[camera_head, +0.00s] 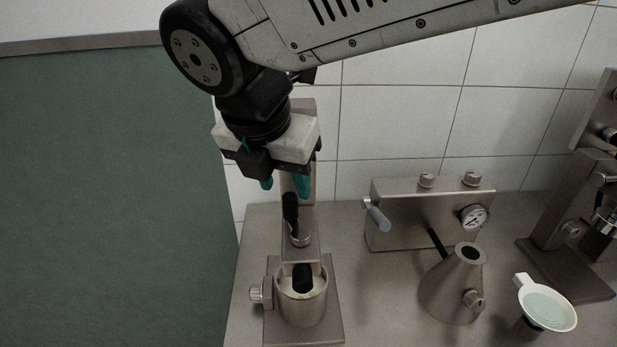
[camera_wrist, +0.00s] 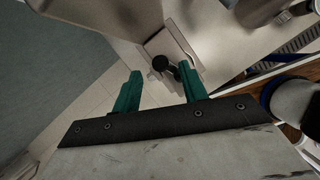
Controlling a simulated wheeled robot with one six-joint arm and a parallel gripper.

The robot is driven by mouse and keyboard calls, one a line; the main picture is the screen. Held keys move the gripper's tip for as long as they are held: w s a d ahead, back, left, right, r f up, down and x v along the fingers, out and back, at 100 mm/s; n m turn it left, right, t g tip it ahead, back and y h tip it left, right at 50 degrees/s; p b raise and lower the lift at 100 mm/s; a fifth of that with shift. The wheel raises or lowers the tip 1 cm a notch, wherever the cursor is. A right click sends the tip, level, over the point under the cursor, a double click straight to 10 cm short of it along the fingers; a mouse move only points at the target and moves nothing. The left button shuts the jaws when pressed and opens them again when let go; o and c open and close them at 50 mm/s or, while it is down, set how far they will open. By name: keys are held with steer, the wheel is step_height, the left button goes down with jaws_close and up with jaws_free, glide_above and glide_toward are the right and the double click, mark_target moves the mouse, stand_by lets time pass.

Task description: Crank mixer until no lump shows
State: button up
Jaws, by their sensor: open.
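The mixer is a metal stand (camera_head: 303,250) on a flat base, with a black crank handle (camera_head: 290,208) standing upright on its top. A metal cup (camera_head: 301,305) sits under the mixer head, and a dark part (camera_head: 302,274) reaches into it. The cup's contents are mostly hidden, so I cannot tell whether a lump shows. My gripper (camera_head: 285,188) is open, with its teal fingers pointing down just above the crank handle. In the wrist view the handle's round black end (camera_wrist: 160,63) appears between the open fingertips (camera_wrist: 160,74), and no contact is visible.
Right of the mixer stand a metal box with a gauge (camera_head: 430,215), a conical metal jug (camera_head: 453,285) and a pale round dish with a handle (camera_head: 546,304). A larger machine (camera_head: 570,225) is at the far right. A tiled wall (camera_head: 400,120) closes the back.

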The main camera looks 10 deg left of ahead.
mark_target(289, 196)
steer(key=x, duration=0.5)
steer(key=shift+c, duration=0.3)
jaws_close()
steer(key=m, duration=0.1)
steer(key=d+m+h, duration=0.1)
steer(key=m, duration=0.2)
steer(key=shift+w+d+m+g+h, duration=0.25)
steer(key=shift+w+m+g+h, duration=0.05)
steer(key=shift+m+g, duration=0.1)
steer(key=shift+o, duration=0.3)
jaws_free()
steer(key=shift+r, duration=0.1)
